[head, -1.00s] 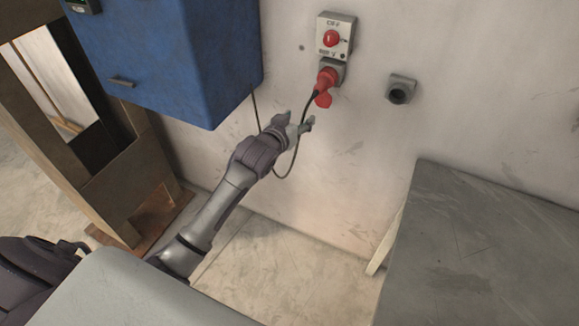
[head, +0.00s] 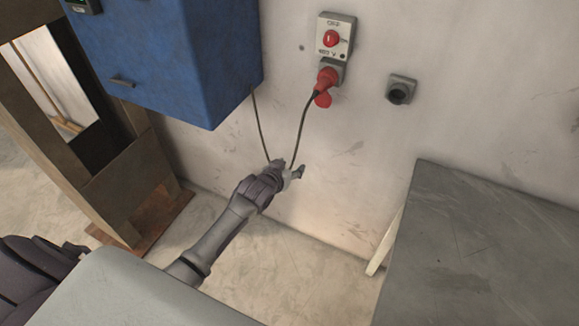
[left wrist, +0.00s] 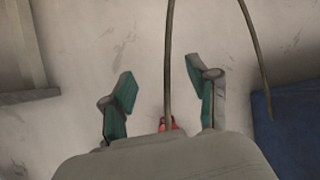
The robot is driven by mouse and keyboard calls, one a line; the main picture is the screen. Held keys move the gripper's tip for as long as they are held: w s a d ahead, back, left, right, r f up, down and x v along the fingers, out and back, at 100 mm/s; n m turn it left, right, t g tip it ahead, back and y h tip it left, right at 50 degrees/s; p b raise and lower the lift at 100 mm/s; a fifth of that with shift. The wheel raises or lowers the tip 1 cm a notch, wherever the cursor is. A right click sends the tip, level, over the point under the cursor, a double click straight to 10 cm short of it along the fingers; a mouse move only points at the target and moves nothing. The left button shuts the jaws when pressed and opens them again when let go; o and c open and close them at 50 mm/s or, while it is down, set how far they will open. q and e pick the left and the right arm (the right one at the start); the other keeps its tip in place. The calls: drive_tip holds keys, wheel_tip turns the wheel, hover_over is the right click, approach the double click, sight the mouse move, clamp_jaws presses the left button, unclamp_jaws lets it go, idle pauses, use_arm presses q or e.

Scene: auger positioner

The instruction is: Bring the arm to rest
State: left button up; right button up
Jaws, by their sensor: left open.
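My left gripper (head: 290,172) is in front of the wall, low beside the hanging loop of a dark cable (head: 302,128). In the left wrist view its two green-padded fingers (left wrist: 160,92) are spread apart. The cable (left wrist: 169,60) shows between them in that view, and I cannot tell whether it touches the gripper. The cable runs from a red plug (head: 326,80) in a wall socket to the blue cabinet (head: 185,60). The lowest part of the loop is hidden behind the gripper. My right gripper is not in view.
A grey switch box (head: 335,36) with a red knob sits above the plug. An empty grey wall socket (head: 400,90) is to its right. A grey table (head: 480,250) stands at the right. A brown frame (head: 125,190) stands at the left. The floor between is bare.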

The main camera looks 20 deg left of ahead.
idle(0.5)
use_arm(q)
drive_tip(key=s+f+m+g, duration=0.1)
drive_tip(key=s+f+g, duration=0.2)
drive_tip(key=s+f, duration=0.95)
drive_tip(key=s+f+g, duration=0.3)
drive_tip(key=s+f, duration=0.6)
drive_tip(key=f, duration=0.6)
drive_tip(key=s+f+g, duration=0.1)
drive_tip(key=s+f, duration=0.3)
drive_tip(key=s, duration=0.6)
drive_tip(key=s+d+f+m+g, duration=0.1)
drive_tip(key=s+f, duration=0.3)
drive_tip(key=s, duration=0.7)
drive_tip(key=s+d+f+g, duration=0.1)
drive_tip(key=s+f+g, duration=0.2)
drive_tip(key=s, duration=0.7)
drive_tip(key=shift+s+f+m, duration=0.3)
drive_tip(key=shift+f+m, duration=0.1)
drive_tip(key=shift+f, duration=0.35)
